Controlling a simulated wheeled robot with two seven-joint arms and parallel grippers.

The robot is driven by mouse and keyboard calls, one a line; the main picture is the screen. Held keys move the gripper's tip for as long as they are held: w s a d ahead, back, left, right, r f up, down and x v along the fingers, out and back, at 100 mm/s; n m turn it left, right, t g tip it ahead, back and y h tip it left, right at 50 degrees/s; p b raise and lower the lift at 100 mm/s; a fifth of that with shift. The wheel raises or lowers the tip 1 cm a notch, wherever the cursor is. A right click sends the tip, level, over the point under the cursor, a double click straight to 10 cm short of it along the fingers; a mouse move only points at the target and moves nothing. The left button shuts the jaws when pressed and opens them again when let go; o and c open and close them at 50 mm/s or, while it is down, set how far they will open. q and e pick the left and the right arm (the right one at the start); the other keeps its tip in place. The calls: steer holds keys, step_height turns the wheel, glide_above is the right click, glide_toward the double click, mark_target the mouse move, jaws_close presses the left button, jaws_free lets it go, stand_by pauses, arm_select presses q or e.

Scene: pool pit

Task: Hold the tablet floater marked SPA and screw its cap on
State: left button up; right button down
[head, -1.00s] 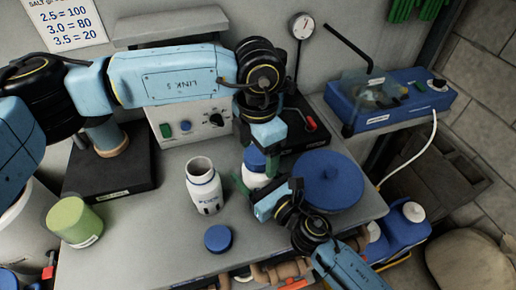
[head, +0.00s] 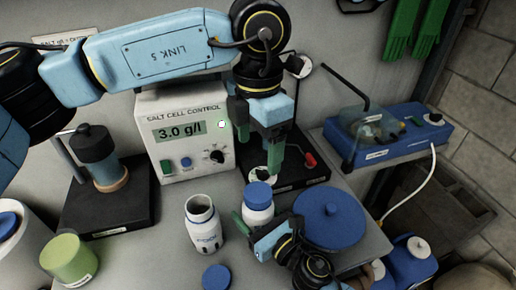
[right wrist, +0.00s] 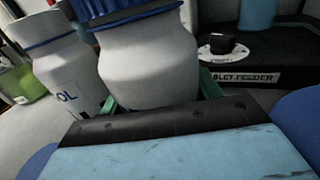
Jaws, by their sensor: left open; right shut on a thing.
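My right gripper (head: 258,238) is shut on a white bottle-shaped floater (head: 258,213), which stands upright on the bench. A blue cap (head: 259,192) sits on its mouth; I cannot tell how tight. The right wrist view shows the floater's white body (right wrist: 150,65) between green fingers, with the ribbed cap (right wrist: 112,7) above; its marking is hidden. My left gripper (head: 259,145) is open and empty, above and behind the cap, clear of it. A second white floater (head: 204,228), uncapped, stands to the left; its label ends in "OL" in the right wrist view (right wrist: 68,97).
A loose blue cap (head: 217,278) lies at the front. A big blue round lid (head: 330,215) is right of the held floater. The salt control box (head: 185,135) and a black stand (head: 110,205) are behind.

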mark_target(253, 202)
steer(key=shift+r, duration=0.1)
steer(key=shift+r+p, duration=1.95)
steer(key=shift+r, duration=0.05)
